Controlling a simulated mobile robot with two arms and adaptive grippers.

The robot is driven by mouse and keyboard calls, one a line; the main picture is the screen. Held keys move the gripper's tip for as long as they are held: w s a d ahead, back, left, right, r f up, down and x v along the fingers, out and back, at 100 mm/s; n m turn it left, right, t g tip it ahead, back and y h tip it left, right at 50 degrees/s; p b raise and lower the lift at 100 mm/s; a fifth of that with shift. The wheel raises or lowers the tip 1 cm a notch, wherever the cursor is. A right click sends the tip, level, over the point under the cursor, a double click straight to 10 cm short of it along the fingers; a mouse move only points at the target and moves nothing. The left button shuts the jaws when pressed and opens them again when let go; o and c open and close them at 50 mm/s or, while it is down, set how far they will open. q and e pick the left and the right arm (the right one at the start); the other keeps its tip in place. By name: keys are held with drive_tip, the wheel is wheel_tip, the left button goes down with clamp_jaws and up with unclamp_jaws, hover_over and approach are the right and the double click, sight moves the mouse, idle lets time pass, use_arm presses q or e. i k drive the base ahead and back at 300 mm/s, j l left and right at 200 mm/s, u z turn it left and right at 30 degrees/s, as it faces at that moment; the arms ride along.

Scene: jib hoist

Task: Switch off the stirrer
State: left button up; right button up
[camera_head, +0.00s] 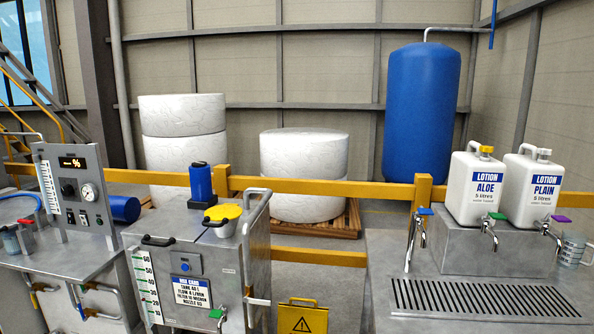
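Neither of my grippers shows in the head view. A steel mixing cart (258,240) stands at the lower centre with a level scale and a printed label on its front. A blue motor-like cylinder with a black cap (201,182) stands upright on its top; it may be the stirrer's drive. A round blue button (184,267) sits above the label. At the left, an upright control panel (97,222) carries a lit display (72,162), a black knob (68,187), a round gauge (88,192) and small switches (76,217). I cannot tell whether the stirrer is turning.
A yellow rail (330,187) runs behind. A yellow warning sign (301,317) stands right of the cart. At the right, two lotion canisters (479,188) (531,188) stand on a steel block above a drain grate (480,298).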

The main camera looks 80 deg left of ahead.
sight(83, 218)
drive_tip(key=u, duration=4.1)
drive_tip(key=i+j, duration=0.2)
drive_tip(key=i, duration=0.55)
drive_tip(key=i+j+u, duration=0.1)
drive_tip(key=i, duration=0.65)
drive_tip(key=i+j, duration=0.2)
drive_tip(key=i, duration=0.55)
drive_tip(key=j+u, duration=0.05)
